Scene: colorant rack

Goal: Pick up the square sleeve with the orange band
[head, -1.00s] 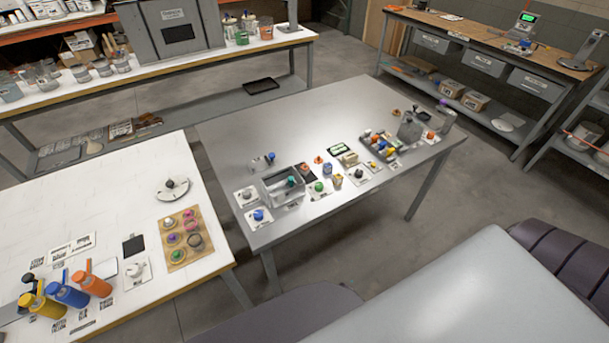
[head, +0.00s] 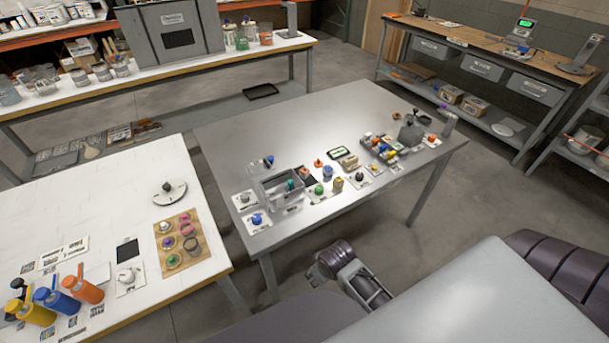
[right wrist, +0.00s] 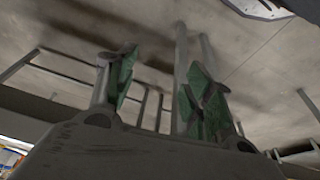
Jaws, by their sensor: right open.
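Small coloured parts stand on the grey metal table (head: 250,130) in the head view. I cannot make out for sure which one is the square sleeve with the orange band; they are too small. A small orange piece (head: 318,162) stands near the table's middle. My right gripper (head: 315,275) is in the head view, in front of the table's near edge and well apart from the parts. In the right wrist view, its two green-padded fingers (right wrist: 163,85) are spread with nothing between them. My left gripper is not in view.
A tray of coloured parts (head: 372,154) and a grey container (head: 411,134) are at the right. The white table (head: 90,190) holds bottles and a wooden board (head: 163,262). The metal table's back left is clear.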

